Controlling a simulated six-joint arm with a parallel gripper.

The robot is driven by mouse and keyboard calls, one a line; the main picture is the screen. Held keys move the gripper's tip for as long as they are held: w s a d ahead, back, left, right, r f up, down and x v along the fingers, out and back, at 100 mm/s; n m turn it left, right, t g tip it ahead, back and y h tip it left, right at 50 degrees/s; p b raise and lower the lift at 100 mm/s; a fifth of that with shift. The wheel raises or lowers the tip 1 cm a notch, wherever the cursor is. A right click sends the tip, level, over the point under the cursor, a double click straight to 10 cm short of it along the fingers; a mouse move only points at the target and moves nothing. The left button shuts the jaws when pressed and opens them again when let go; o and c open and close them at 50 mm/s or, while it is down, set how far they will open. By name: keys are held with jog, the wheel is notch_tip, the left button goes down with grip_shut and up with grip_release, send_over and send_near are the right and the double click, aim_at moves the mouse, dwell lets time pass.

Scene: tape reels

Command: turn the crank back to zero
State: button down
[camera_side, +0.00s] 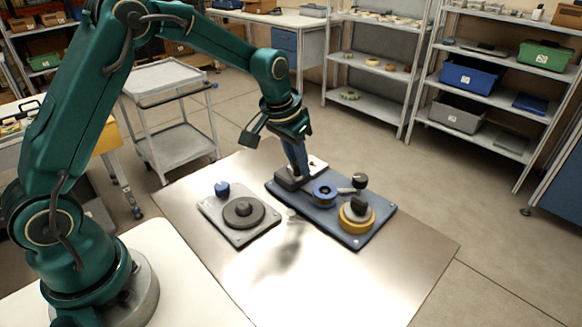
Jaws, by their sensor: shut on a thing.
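A blue board (337,228) lies on the metal table. On it is a blue round hub (324,194) with a light crank arm (345,190) pointing right to a black knob (360,181). My gripper (295,143) is shut on the upper part of this piece, left of and apart from the crank knob. The fingertips are hard to make out.
A grey plate (215,222) with a dark round disc (244,212) and a blue knob (222,188) lies left of the board. A small white plate with a red mark (317,164) is behind the blue upright. The front of the table is clear.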

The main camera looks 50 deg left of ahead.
jog(key=shift+w, duration=0.1)
jog(key=shift+w+d, duration=0.15)
jog(key=shift+w, duration=0.6)
jog(key=shift+w+a, duration=0.25)
jog(key=shift+w, duration=0.3)
jog(key=shift+w+a, duration=0.5)
